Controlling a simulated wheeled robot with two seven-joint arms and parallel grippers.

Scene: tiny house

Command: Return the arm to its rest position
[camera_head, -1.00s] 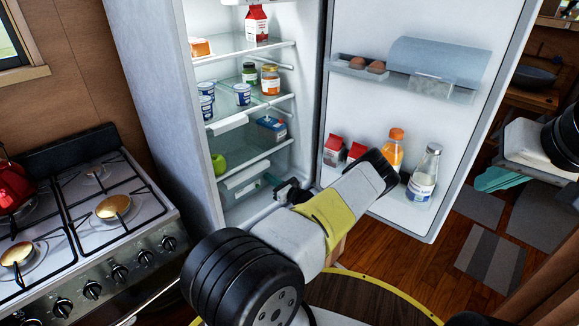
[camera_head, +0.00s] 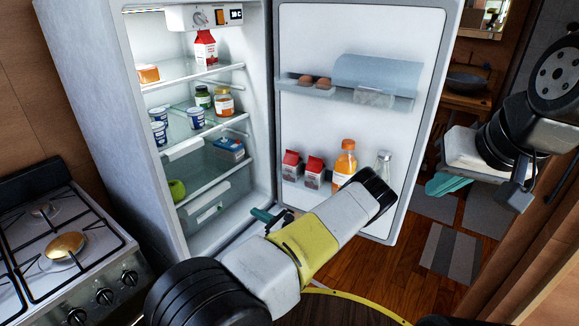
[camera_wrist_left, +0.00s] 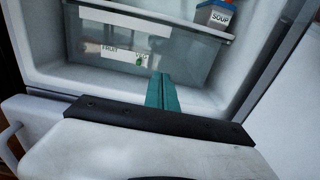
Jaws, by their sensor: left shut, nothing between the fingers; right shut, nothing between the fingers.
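My left arm reaches across the front of the open fridge (camera_head: 95,110). Its left gripper (camera_head: 264,215) is shut and empty, low in front of the fridge's bottom, near the drawer. In the left wrist view, its teal fingers (camera_wrist_left: 162,92) lie together in front of the clear drawer (camera_wrist_left: 195,58), which bears a "fruit" and "veg" label. I cannot tell whether they touch anything. My right gripper (camera_head: 447,185) is shut and empty at the right, beyond the fridge door (camera_head: 300,130), above the floor. Part of the left gripper is hidden behind its wrist.
The fridge door stands open to the right, with cartons (camera_head: 314,172), an orange bottle (camera_head: 345,165) and a clear bottle (camera_head: 381,165) on its lower shelf, just behind my left forearm. A stove (camera_head: 100,255) stands at the left.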

